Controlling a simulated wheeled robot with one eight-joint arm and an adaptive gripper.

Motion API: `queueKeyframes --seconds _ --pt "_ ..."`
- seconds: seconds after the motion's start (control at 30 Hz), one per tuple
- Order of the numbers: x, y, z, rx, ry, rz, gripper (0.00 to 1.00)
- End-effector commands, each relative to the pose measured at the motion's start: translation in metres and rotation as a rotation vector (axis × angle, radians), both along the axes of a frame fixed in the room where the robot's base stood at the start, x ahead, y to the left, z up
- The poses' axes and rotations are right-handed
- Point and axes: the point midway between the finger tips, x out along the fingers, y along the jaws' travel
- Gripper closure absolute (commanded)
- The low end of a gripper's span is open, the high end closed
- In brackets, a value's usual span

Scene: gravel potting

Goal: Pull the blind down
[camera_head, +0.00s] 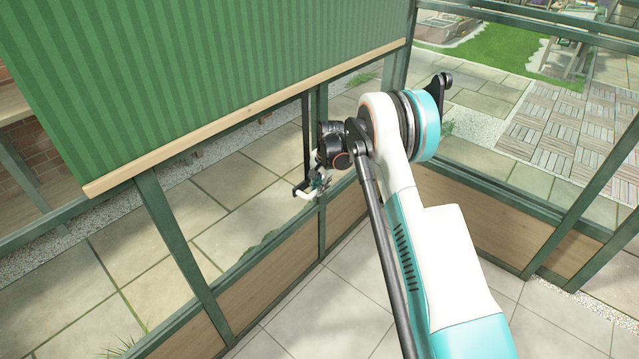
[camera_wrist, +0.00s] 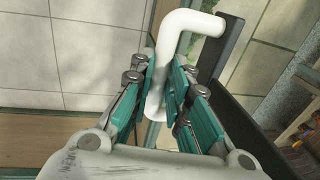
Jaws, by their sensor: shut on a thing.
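The blind (camera_head: 200,70) is a green striped sheet with a pale wooden bar (camera_head: 250,112) along its lower edge. It covers the upper part of the glazed wall, and clear panes show below the bar. A white bent handle (camera_wrist: 182,24) joins a dark upright bar (camera_wrist: 232,45), which also shows in the head view (camera_head: 306,130) just below the wooden bar. My gripper (camera_head: 318,184) is below the wooden bar, beside the dark bar. In the wrist view my gripper (camera_wrist: 163,82) is shut on the white handle, with teal pads on both sides.
Green window frames (camera_head: 172,235) and wooden lower panels (camera_head: 270,280) run close behind and below my gripper. A second glazed wall stands at the right. The tiled floor (camera_head: 330,315) below is clear. Paving and lawn (camera_head: 480,55) lie outside.

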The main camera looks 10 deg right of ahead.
Motion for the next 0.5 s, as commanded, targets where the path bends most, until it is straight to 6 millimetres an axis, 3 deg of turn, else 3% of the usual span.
queueKeyframes --seconds 0.23,0.27,0.33,0.5 --pt "-0.0022 -0.0003 -0.0042 -0.003 0.005 0.001 1.00" --pt "-0.0023 -0.0003 -0.0044 -0.003 0.005 0.001 0.79" --pt "-0.0022 -0.0003 -0.0042 -0.003 0.005 0.001 0.64" --pt "-0.0017 -0.0003 -0.0031 -0.002 0.004 0.000 0.64"
